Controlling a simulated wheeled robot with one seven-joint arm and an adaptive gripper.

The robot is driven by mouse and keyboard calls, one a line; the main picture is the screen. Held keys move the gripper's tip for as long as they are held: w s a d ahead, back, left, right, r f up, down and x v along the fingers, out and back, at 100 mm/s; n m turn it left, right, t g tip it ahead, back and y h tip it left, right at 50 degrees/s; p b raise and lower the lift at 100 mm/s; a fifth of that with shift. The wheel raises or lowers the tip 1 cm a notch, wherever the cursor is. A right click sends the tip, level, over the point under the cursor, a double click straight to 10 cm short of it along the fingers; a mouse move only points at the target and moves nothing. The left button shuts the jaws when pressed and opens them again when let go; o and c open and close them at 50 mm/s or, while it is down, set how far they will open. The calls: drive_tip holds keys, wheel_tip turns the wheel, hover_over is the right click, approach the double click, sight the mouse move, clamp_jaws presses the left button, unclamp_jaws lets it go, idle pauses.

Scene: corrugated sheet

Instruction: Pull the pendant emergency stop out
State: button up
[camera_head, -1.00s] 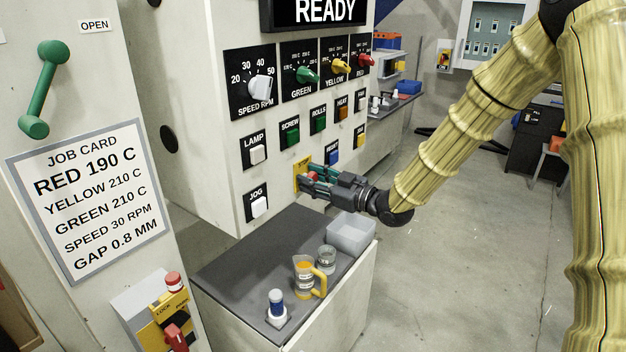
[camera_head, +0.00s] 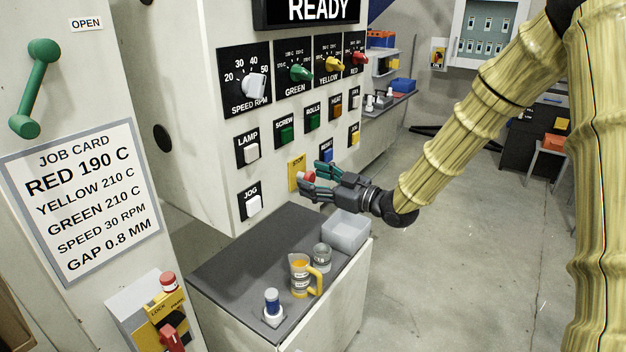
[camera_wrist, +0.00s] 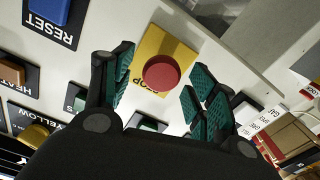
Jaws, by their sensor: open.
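A red mushroom stop button (camera_head: 307,176) stands on a yellow plate marked STOP (camera_head: 296,168) on the machine's front panel. My gripper (camera_head: 308,179) is open at this button. In the wrist view the round red button (camera_wrist: 161,73) lies between the two spread green fingers, with gaps on both sides; nothing is held. The fingers partly cover the button in the head view. A second red button (camera_head: 168,281) sits on top of a grey and yellow box (camera_head: 150,305) at the lower left, away from my gripper. I cannot tell which one is the pendant's.
Panel buttons surround the stop, with a blue RESET button (camera_head: 326,155) close by. Floor at right is open.

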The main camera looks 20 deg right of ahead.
drive_tip(key=v, duration=1.1)
drive_tip(key=shift+s+d, duration=0.1)
drive_tip(key=shift+d, duration=0.05)
drive_tip(key=s+a+f+m+g+h, duration=0.2)
drive_tip(key=s+f, duration=0.1)
drive_tip(key=f, duration=0.7)
drive_tip(key=s+a+f+m+g+h, duration=0.1)
drive_tip(key=s+f+m+g+h, duration=0.15)
drive_tip(key=f, duration=0.75)
drive_tip(key=s+a+f+m+g+h, duration=0.1)
drive_tip(key=s+a+f+m+h, duration=0.15)
drive_tip(key=f, duration=0.75)
drive_tip(key=s+f+m+g+h, duration=0.1)
drive_tip(key=s+f+g, duration=0.2)
drive_tip(key=s+f, duration=0.3)
drive_tip(key=s+a+f+m+g+h, duration=0.1)
drive_tip(key=s+f, duration=0.6)
drive_tip(key=s, duration=0.7)
drive_tip(key=s+a+f+m+g+h, duration=0.1)
drive_tip(key=s+f+g, duration=0.3)
drive_tip(key=s, duration=0.6)
wheel_tip(320, 180, down, 2)
drive_tip(key=shift+s+a+f+m+g+h, duration=0.2)
drive_tip(key=shift+m+g+h, duration=0.15)
drive_tip(key=shift+m+h, duration=0.15)
